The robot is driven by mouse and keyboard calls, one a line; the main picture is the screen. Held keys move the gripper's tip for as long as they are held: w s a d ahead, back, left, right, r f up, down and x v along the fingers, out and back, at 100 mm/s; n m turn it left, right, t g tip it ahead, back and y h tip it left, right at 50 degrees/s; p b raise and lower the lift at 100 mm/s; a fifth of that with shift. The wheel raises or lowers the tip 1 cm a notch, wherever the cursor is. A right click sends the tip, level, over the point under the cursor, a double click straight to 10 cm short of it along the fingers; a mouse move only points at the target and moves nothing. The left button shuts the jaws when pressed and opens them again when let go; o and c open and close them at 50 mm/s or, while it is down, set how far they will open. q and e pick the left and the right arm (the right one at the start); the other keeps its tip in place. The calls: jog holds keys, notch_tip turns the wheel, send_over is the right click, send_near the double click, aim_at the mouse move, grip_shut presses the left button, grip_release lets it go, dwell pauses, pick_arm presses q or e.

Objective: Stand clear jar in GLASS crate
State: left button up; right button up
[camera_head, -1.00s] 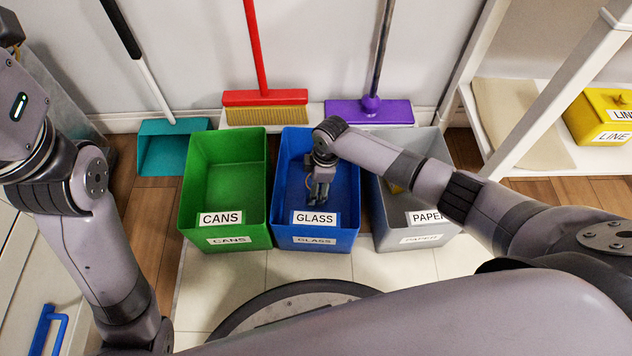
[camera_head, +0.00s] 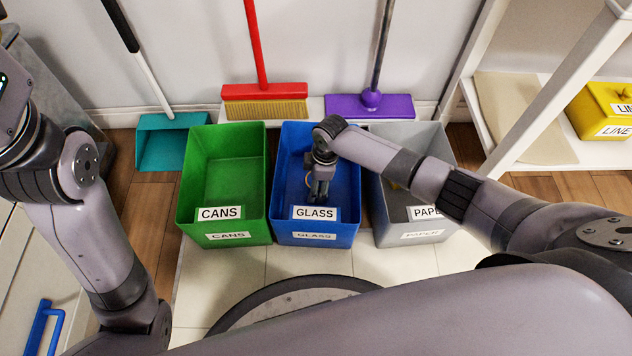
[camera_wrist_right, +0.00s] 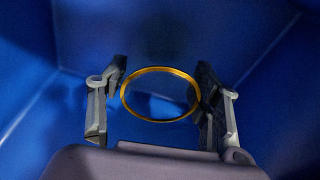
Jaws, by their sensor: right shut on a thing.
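The clear jar shows in the right wrist view as a gold-coloured rim (camera_wrist_right: 160,70); its see-through body is hard to make out against the blue. My right gripper (camera_wrist_right: 161,94) is shut on the jar, with one finger on each side of the rim. In the head view my right gripper (camera_head: 320,196) points down inside the blue GLASS crate (camera_head: 284,185), behind its front label. The jar is mostly hidden there by the fingers. I cannot tell whether the jar touches the crate floor. My left arm is at the left, with its gripper out of view.
The green CANS crate (camera_head: 186,190) stands left of the GLASS crate, and the grey PAPER crate (camera_head: 425,150) stands right, under my right forearm. A teal dustpan (camera_head: 165,150), a red broom (camera_head: 265,92) and a purple broom (camera_head: 370,106) are behind. A white shelf (camera_head: 545,105) is at right.

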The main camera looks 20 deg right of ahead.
jog(key=shift+f, duration=0.15)
jog(key=o, duration=1.4)
jog(key=shift+c, duration=0.2)
